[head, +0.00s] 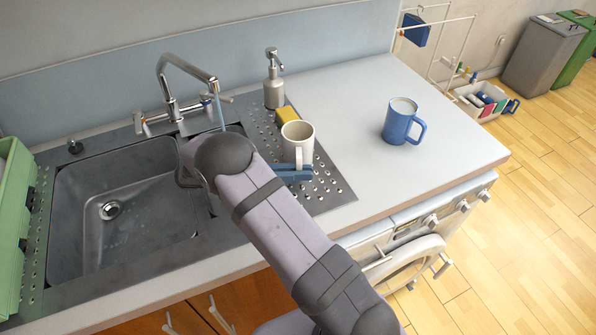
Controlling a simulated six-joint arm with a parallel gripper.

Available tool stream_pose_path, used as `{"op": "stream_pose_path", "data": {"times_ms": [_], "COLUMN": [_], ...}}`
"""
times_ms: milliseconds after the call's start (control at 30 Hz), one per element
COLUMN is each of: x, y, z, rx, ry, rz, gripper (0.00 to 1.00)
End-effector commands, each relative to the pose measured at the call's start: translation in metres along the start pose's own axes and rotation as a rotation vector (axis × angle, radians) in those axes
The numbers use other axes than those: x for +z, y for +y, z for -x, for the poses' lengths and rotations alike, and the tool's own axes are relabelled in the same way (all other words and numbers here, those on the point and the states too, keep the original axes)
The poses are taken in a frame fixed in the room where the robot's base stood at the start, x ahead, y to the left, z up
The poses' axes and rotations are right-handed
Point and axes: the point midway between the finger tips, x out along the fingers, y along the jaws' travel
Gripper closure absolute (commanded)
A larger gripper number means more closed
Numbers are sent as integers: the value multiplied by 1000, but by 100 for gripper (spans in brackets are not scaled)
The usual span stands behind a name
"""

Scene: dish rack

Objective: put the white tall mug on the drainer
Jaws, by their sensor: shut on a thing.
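The white tall mug (298,132) is upright over the perforated metal drainer (326,190), to the right of the sink. My gripper (296,172) reaches it from the left and front, with its blue fingers low at the mug's near side. The gripper is shut on the mug, at what looks like its handle. My arm hides part of the drainer and the wrist. I cannot tell whether the mug's base touches the drainer.
A soap dispenser (273,80) and a yellow sponge (287,115) stand just behind the mug. A blue mug (401,122) stands on the counter to the right. The tap (180,85) rises behind the sink (110,225). A green rack (12,225) is at far left.

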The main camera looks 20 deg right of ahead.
Motion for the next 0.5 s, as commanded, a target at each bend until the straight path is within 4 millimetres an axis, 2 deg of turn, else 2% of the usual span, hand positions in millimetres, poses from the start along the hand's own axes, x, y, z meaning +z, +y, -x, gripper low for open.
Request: {"op": "stream_pose_path", "data": {"times_ms": [500], "x": [4], "y": [0], "z": [0], "rx": [0], "ry": [1], "rz": [-2], "gripper": [100]}}
